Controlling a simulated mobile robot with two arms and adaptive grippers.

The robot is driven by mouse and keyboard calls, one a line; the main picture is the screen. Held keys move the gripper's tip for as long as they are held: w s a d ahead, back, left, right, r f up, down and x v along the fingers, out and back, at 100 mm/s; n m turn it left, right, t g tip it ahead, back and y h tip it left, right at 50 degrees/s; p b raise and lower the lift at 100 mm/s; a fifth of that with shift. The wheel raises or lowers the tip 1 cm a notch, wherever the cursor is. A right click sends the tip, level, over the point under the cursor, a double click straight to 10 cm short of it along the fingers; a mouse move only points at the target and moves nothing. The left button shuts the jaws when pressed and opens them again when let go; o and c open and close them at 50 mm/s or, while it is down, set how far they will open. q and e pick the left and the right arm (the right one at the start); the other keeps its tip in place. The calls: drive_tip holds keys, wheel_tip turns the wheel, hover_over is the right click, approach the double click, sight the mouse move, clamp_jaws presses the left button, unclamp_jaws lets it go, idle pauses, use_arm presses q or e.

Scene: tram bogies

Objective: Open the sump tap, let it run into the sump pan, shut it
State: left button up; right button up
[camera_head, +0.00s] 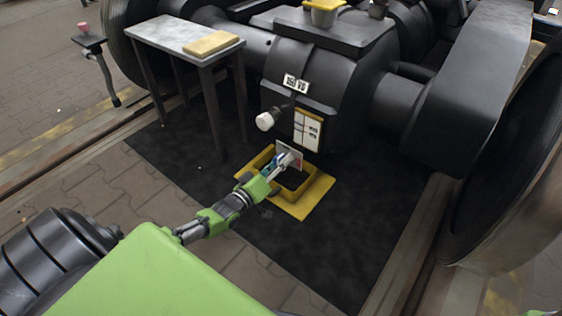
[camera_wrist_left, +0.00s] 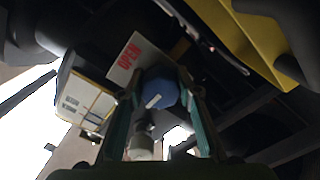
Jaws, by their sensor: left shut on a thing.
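The sump tap's blue round knob (camera_wrist_left: 161,88), with a white mark on its face, shows in the left wrist view between the fingers of my left gripper (camera_wrist_left: 163,100). The gripper is shut on it. A white plate reading OPEN in red (camera_wrist_left: 128,55) is beside the knob. In the head view, my left gripper (camera_head: 279,164) reaches the low front of the black gear case, at a small pale plate (camera_head: 290,154). The yellow sump pan (camera_head: 299,205) is on the dark mat below, partly hidden by my arm. I cannot see any flow. My right gripper is out of view.
The black gear case (camera_head: 310,75) has a white knob (camera_head: 265,121) and a white panel (camera_head: 308,130) just above my gripper. A grey table (camera_head: 180,36) with a tan board (camera_head: 211,44) stands at left. Wheels flank both sides. Dark mat (camera_head: 340,250) is clear in front.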

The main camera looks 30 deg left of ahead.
use_arm(q)
drive_tip(key=shift+f+n, duration=0.1)
drive_tip(key=shift+n, duration=0.2)
drive_tip(key=o, duration=1.1)
drive_tip(key=shift+o, duration=0.2)
drive_tip(key=shift+s, duration=0.45)
drive_tip(key=s, duration=1.1)
drive_tip(key=shift+a, duration=0.45)
